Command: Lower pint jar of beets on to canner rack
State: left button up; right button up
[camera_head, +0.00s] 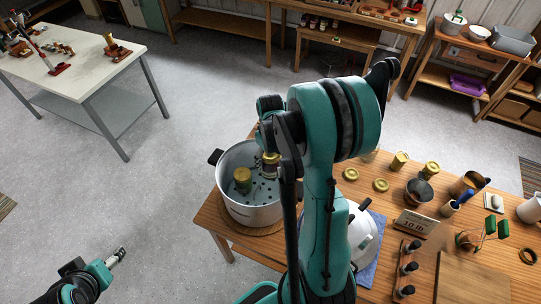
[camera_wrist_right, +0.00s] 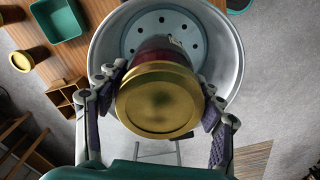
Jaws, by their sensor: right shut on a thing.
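My right gripper (camera_wrist_right: 160,105) is shut on the pint jar of beets (camera_wrist_right: 152,57), which has a gold lid and dark red contents. In the head view the held jar (camera_head: 270,168) is inside the rim outline of the canner pot (camera_head: 254,215), partly hidden by my arm. The perforated canner rack (camera_wrist_right: 138,28) shows below the jar. I cannot tell whether the jar's base touches it. Another gold-lidded jar (camera_head: 243,183) stands on the rack to the left. My left gripper (camera_head: 119,256) is low at the left, away from the pot; its opening is unclear.
The pot stands on a wooden table (camera_head: 215,218) near its left edge. Right of my arm are a white lid (camera_head: 362,235) on a blue cloth, gold-lidded jars (camera_head: 399,160), a dark bowl (camera_head: 419,191) and a sign (camera_head: 416,223). Open floor lies left of the pot.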

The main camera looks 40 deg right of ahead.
notch_tip(320, 180, down, 21)
jog(key=b, duration=1.6)
jog(key=shift+w+d, duration=0.15)
jog(key=shift+w, duration=0.05)
jog(key=shift+f+b, duration=0.95)
jog(key=shift+b, duration=0.2)
jog(key=o, duration=1.7)
jog(key=shift+c, duration=0.2)
jog(key=shift+r+p, duration=5.65)
jog(key=shift+r, duration=2.45)
